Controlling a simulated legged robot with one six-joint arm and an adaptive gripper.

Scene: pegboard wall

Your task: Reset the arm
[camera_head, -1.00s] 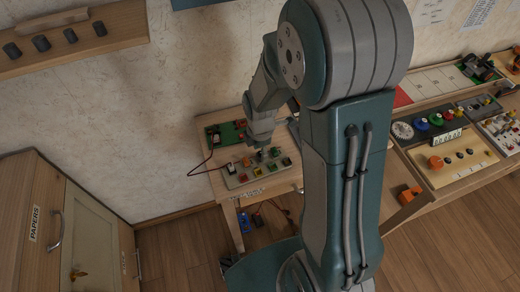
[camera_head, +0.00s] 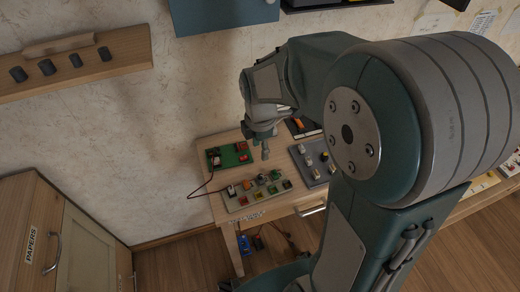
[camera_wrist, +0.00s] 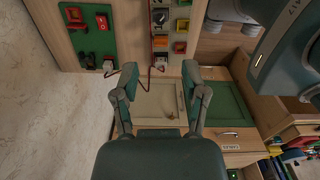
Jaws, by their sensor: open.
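My gripper (camera_head: 264,146) shows in the head view, raised above the small wooden table (camera_head: 210,147) by the wall. In the wrist view my gripper (camera_wrist: 160,76) is open, its two fingers spread and nothing between them. The grey panel with coloured buttons (camera_head: 257,189) lies on the table below and apart from the gripper. The green board with red parts (camera_head: 229,155) lies behind it. My arm's large joint hides much of the right side in the head view.
A cabinet labelled PAPERS (camera_head: 82,235) stands at the left. A wooden peg rack (camera_head: 110,54) and a blue box (camera_head: 215,14) are on the wall above. Another grey panel (camera_head: 312,160) lies at the table's right. A red wire (camera_head: 200,192) hangs at the table's left edge.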

